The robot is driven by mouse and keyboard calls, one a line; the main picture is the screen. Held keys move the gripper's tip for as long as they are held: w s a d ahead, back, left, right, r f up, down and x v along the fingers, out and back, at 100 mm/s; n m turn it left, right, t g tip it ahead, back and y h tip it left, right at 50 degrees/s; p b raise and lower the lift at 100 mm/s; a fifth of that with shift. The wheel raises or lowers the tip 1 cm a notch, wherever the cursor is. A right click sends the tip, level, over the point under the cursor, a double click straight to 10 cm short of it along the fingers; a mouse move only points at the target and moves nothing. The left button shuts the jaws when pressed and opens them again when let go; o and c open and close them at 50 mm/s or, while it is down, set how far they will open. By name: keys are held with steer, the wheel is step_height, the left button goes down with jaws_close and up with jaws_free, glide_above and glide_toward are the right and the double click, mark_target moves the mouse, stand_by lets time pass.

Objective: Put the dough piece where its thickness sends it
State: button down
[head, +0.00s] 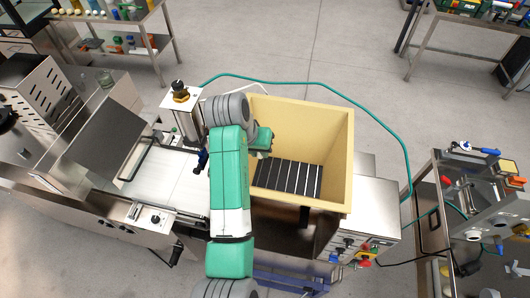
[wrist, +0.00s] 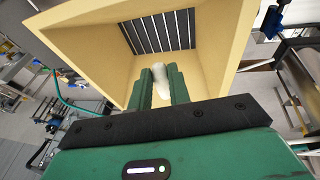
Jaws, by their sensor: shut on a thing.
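My gripper (wrist: 160,84) is shut on a pale, rounded dough piece (wrist: 158,76) in the wrist view. The piece sits between the two green fingers. In the head view my gripper (head: 264,139) is over the left part of a large cream hopper (head: 333,158). The dough is hidden there. The same hopper (wrist: 103,62) fills the upper wrist view, with dark slats (head: 287,177) at its bottom. Left of my arm is a machine with a white belt (head: 163,178).
A small steel unit with a black knob (head: 181,93) stands close to the left of my arm. A control box with buttons (head: 358,228) is at the hopper's lower right. A green hose (head: 408,150) curves around the hopper. A steel cart (head: 440,190) stands at the right.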

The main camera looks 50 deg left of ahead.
steer(key=w+f+b, duration=0.4)
steer(key=w, duration=0.5)
steer(key=shift+w+d+f, duration=0.2)
steer(key=shift+d+f, duration=0.05)
steer(key=shift+f, duration=0.15)
steer(key=c, duration=1.2)
jaws_free()
steer(key=shift+c, duration=0.2)
steer(key=shift+r, duration=0.1)
steer(key=shift+r+p, duration=1.75)
steer(key=shift+r, duration=0.2)
